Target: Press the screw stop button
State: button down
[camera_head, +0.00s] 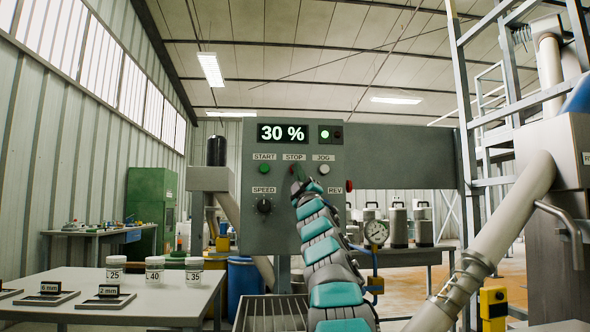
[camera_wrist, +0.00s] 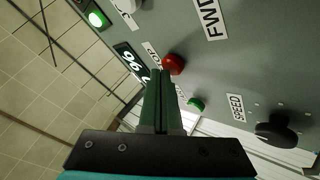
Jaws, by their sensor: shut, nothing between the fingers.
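The grey control panel (camera_head: 300,220) faces me. The red stop button (camera_wrist: 172,64) shows in the wrist view beside its partly covered label. In the head view the STOP label (camera_head: 294,157) is visible, but the tip of my arm hides most of the button below it. My gripper (camera_wrist: 161,73) is shut and empty, its fingertips just left of and slightly below the red button in the wrist view. I cannot tell whether they touch it or the panel.
The green start button (camera_head: 264,169) and the white jog button (camera_head: 324,169) flank the stop. The speed knob (camera_head: 264,205) is lower left. The display (camera_head: 283,133) reads 30 % and a green lamp (camera_head: 325,134) is lit. A pale pipe (camera_head: 500,235) slants at right.

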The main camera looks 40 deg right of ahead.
jog(key=shift+w+d, duration=0.1)
jog(key=shift+w, duration=0.1)
dwell(0.4)
jog(key=shift+s, duration=0.1)
jog(key=shift+s+a+b, duration=0.45)
jog(key=shift+s+b, duration=0.1)
jog(key=shift+s, duration=0.15)
jog(key=shift+s, duration=0.1)
jog(key=shift+s+a+f+b, duration=0.1)
jog(key=shift+s+a+b, duration=0.6)
jog(key=shift+s, duration=0.3)
jog(key=shift+s+a+b, duration=0.6)
jog(key=shift+s+b, duration=0.05)
jog(key=shift+s, duration=0.35)
